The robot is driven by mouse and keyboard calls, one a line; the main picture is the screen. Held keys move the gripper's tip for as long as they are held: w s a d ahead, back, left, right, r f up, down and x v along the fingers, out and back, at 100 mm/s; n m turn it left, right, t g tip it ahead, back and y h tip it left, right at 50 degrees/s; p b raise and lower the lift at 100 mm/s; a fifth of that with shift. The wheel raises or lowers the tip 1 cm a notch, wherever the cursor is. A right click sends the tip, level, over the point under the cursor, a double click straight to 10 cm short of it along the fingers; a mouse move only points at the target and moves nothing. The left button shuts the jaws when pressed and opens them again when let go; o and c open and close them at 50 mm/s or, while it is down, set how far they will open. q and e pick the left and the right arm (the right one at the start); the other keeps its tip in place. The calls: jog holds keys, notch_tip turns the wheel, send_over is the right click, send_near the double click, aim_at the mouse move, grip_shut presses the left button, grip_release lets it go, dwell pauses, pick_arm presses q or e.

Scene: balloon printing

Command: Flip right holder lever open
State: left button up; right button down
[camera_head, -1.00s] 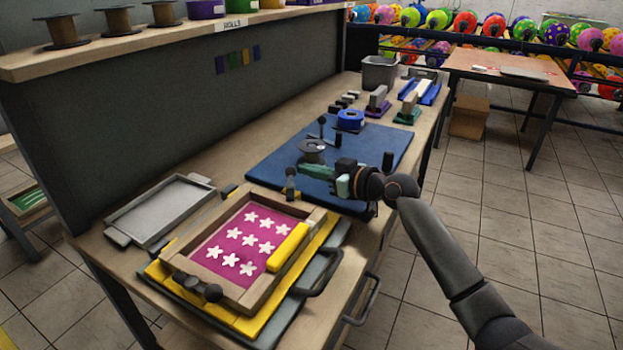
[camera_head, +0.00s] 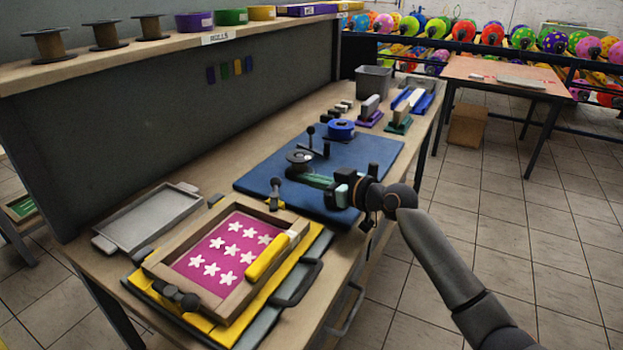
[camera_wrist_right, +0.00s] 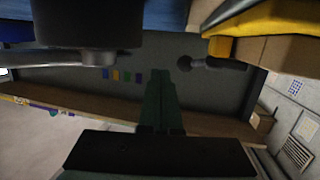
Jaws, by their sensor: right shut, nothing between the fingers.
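My right gripper (camera_head: 315,180) is low over the blue mat, just in front of the dark spool (camera_head: 300,157). Its green fingers are closed together and empty, and they also show in the wrist view (camera_wrist_right: 160,105). A lever with a dark round knob (camera_head: 276,186) stands upright at the far corner of the printing frame (camera_head: 165,268), left of the fingertips and apart from them. Dark knobs (camera_head: 185,298) lie low at the frame's near-left corner. I cannot tell for certain which lever belongs to the right holder. My left gripper is out of view.
The blue mat (camera_head: 375,150) also carries a black ball-topped lever (camera_head: 311,132) and short posts. A grey tray (camera_head: 150,218) lies left of the frame. The mat's right part is bare.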

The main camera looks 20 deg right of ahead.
jog(key=shift+s+d+r, duration=0.15)
jog(key=shift+d, duration=0.1)
jog(key=s+d, duration=0.2)
jog(key=d, duration=0.1)
jog(key=s+d+b, duration=0.1)
jog(key=d, duration=0.1)
jog(key=shift+d+r, duration=0.15)
jog(key=shift+r, duration=0.2)
jog(key=d, duration=0.1)
jog(key=s+d, duration=0.1)
jog(key=d+r, duration=0.1)
jog(key=shift+s, duration=0.3)
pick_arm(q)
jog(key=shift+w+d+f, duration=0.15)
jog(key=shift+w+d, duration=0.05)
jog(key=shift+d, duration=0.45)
pick_arm(e)
jog(key=shift+s+d, duration=0.15)
jog(key=shift+d, duration=0.05)
